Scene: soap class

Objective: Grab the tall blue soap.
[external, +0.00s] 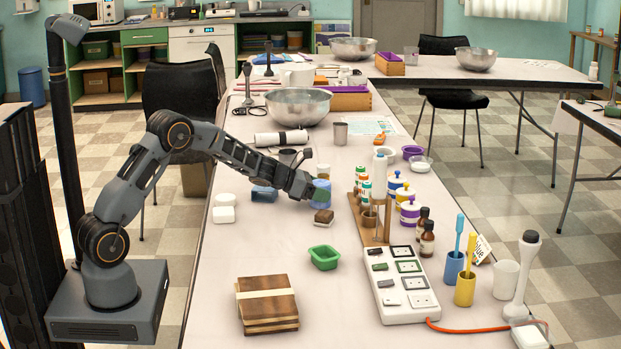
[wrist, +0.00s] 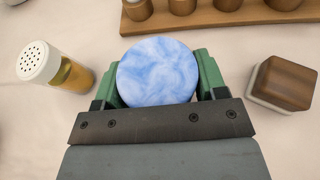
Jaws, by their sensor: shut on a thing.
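The tall blue soap (wrist: 157,72) is a round, blue-and-white marbled piece, seen from above in the wrist view. It stands between the green fingers of my gripper (wrist: 158,84), one finger against each side. In the external view the blue soap (external: 321,191) is at the tip of my gripper (external: 311,190), upright at table level. Whether its base touches the table is hard to tell. My gripper is shut on it. A low, wide blue block (external: 264,194) lies to the left, below my forearm.
A brown-and-white block (wrist: 285,82) sits close on the right, and a shaker (wrist: 55,68) on the left. A wooden rack (wrist: 228,16) with bottles is just beyond. A green dish (external: 324,257) and striped wooden boards (external: 267,302) are nearer.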

